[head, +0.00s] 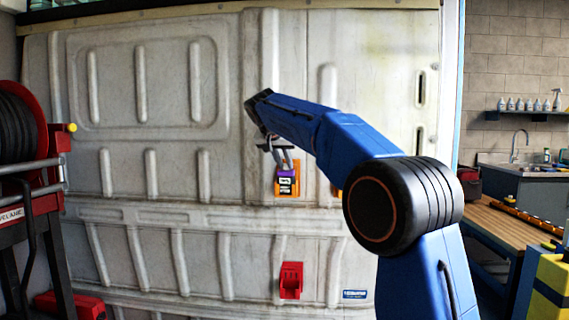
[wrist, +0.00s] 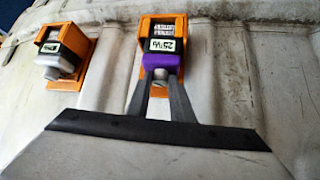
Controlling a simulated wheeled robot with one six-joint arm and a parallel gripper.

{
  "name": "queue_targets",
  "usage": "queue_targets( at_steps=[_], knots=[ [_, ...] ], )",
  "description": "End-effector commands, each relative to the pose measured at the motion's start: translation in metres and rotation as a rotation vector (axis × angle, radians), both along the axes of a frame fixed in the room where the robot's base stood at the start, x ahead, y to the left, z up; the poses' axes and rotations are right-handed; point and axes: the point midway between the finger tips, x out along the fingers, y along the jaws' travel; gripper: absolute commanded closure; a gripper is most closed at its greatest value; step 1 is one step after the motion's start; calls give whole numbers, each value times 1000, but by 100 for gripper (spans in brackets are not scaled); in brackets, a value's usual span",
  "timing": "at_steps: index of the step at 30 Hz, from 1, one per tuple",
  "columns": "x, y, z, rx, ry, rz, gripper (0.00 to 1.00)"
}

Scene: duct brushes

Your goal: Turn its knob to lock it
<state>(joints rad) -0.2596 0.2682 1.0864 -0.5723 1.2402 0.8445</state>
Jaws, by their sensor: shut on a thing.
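An orange holder (wrist: 183,25) on the pale wall panel bears a black unit with a white label (wrist: 164,45) and a purple collar (wrist: 158,62). Below the collar is a small grey knob (wrist: 160,76). My gripper (wrist: 160,82) has its two grey fingers on either side of this knob and is shut on it. The fingers hide the knob's sides, so I cannot tell its turned angle. In the head view, the same orange holder (head: 278,190) shows purple on top, with my gripper (head: 288,164) at it from above.
A second orange holder (wrist: 62,85) with a pale grey collar sits close by, mostly behind my arm in the head view. A red holder (head: 291,280) is lower on the panel. A hose reel (head: 18,130) stands at left, a workbench (head: 510,225) at right.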

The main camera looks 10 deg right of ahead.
Motion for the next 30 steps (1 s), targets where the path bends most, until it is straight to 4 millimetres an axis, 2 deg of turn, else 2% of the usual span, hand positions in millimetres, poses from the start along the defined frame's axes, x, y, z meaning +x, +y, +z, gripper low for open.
queue_targets(
  at_steps=[30],
  knots=[
    [1, 1, -1, 1, 1, -44, 100]
  ],
)
